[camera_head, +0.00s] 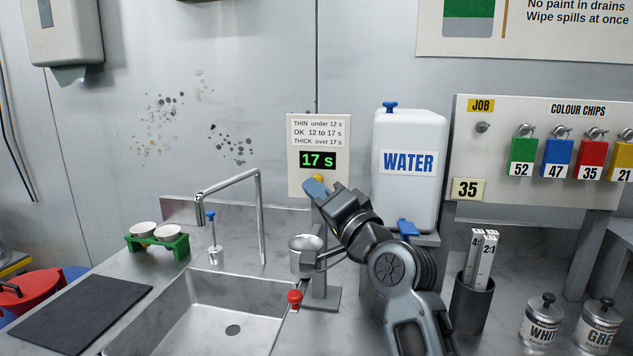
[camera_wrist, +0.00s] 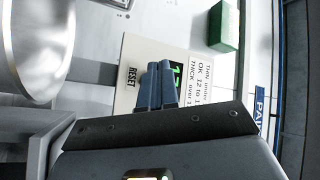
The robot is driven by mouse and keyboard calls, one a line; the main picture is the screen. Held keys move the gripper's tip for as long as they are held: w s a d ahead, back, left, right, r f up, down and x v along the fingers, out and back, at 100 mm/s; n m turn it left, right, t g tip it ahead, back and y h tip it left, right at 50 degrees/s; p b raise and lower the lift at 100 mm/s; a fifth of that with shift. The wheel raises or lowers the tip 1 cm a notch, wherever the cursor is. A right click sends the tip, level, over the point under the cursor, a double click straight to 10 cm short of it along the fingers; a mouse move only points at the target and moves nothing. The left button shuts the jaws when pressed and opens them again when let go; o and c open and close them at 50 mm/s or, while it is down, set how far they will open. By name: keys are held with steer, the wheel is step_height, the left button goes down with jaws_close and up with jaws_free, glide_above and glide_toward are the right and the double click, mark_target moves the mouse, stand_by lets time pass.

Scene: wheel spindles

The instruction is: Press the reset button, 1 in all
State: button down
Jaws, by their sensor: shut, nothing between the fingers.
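The timer panel (camera_head: 300,178) stands behind the sink's right end. Its green display (camera_head: 318,160) reads 17 s. A bit of the yellow reset button (camera_head: 319,178) shows under the display, right at my blue fingertips. My gripper (camera_head: 316,187) is shut and empty, its tips at the lower part of the panel. I cannot tell whether they touch or press the button. In the wrist view the shut fingers (camera_wrist: 160,68) reach over the panel (camera_wrist: 135,55) beside the printed RESET label (camera_wrist: 132,78); the button is hidden there.
A metal cup (camera_head: 306,243) on a stand is just below my gripper, with a red knob (camera_head: 295,297) lower down. A water container (camera_head: 410,190) stands close right. The tap (camera_head: 258,215) and sink (camera_head: 190,325) lie left.

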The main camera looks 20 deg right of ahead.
steer(key=shift+w+d, duration=0.1)
steer(key=shift+w, duration=0.05)
steer(key=shift+w+d, duration=0.15)
steer(key=shift+w, duration=0.05)
steer(key=shift+w+d+b, duration=0.25)
steer(key=shift+w+b, duration=0.15)
steer(key=shift+b, duration=0.05)
stand_by(0.9)
steer(key=shift+s, duration=0.15)
steer(key=shift+s+a+p, duration=0.5)
steer(key=shift+s+p, duration=0.05)
steer(key=shift+s, duration=0.05)
stand_by(0.3)
steer(key=s+a+p, duration=0.1)
steer(key=s, duration=0.1)
steer(key=s+a+p, duration=0.2)
stand_by(0.4)
